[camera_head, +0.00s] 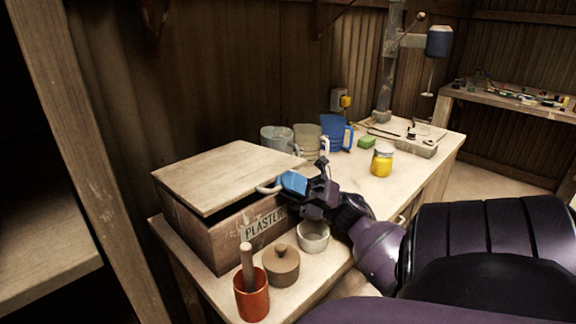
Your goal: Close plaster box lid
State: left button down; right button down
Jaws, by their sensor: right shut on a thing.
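The plaster box (199,235) is a brown wooden crate with a PLASTER label, on the near left of the bench. Its pale wooden lid (225,175) lies over the top, and a dark gap shows under its front edge, so it is slightly ajar. My right gripper (288,184) is at the lid's front right edge, its blue fingers shut on a pale loop-shaped lid handle (266,189). The fingers hide part of this handle. My left gripper is not in view.
In front of the box stand a red pot (252,303) with a wooden handle, a lidded brown pot (283,270) and a grey bowl (313,238). Behind are a blue jug (334,135), other jugs and a yellow jar (382,162). The workbench (405,183) has free room right of the jar.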

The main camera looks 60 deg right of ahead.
jog(key=c, duration=1.5)
grip_release()
jog(key=shift+w, duration=0.15)
jog(key=shift+o, duration=0.2)
jog(key=shift+f, duration=0.15)
jog(key=s+d+f, duration=0.1)
jog(key=s+d, duration=0.7)
jog(key=s, duration=0.3)
jog(key=shift+s+d+f, duration=0.2)
jog(key=shift+s+d, duration=0.15)
